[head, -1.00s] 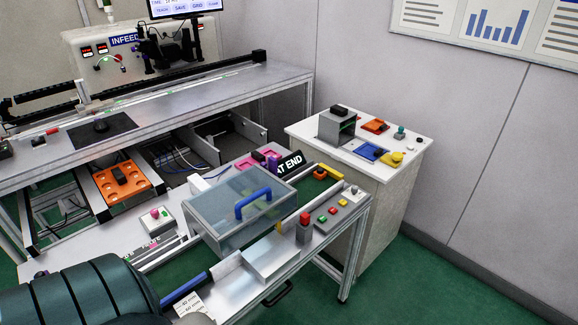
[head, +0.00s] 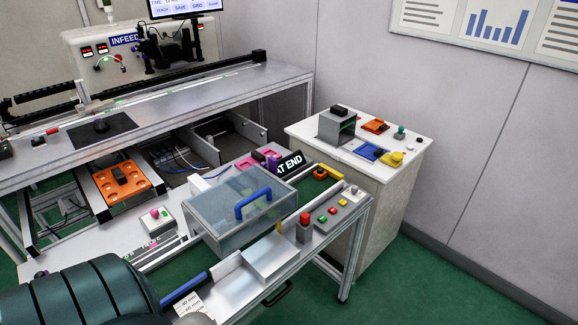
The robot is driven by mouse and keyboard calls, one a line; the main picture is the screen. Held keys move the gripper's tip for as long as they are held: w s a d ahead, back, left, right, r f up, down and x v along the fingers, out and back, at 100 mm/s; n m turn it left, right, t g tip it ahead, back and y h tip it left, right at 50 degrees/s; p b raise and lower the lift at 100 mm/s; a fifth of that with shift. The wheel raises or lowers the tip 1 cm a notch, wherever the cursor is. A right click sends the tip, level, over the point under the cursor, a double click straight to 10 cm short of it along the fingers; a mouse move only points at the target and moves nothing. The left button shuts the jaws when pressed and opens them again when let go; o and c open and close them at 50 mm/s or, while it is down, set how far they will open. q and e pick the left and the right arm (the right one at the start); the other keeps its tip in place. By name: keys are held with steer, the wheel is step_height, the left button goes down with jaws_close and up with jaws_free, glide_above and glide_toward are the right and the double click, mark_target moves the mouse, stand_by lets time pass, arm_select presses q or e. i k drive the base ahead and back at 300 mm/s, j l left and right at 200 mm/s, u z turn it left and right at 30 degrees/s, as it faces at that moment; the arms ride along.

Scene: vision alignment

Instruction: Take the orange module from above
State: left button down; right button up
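A small orange module (head: 375,126) lies on the white cabinet top at the right, beside a grey box with a dark top. A larger orange plate with holes (head: 103,194) sits in a metal frame under the back bench at the left, with a dark block on it. I cannot tell for sure which of these the task means. Neither of my grippers shows in the head view.
A translucent lidded box with a blue handle (head: 254,203) stands on the front bench (head: 262,290). The grey box (head: 337,129), a blue module (head: 368,151) and a yellow piece (head: 393,160) crowd the cabinet top. A red button (head: 304,219) stands at the front bench's right.

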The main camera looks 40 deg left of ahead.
mark_target(320, 175)
steer(key=i+l+u, duration=0.2)
steer(key=i+l, duration=0.6)
steer(key=u, duration=1.65)
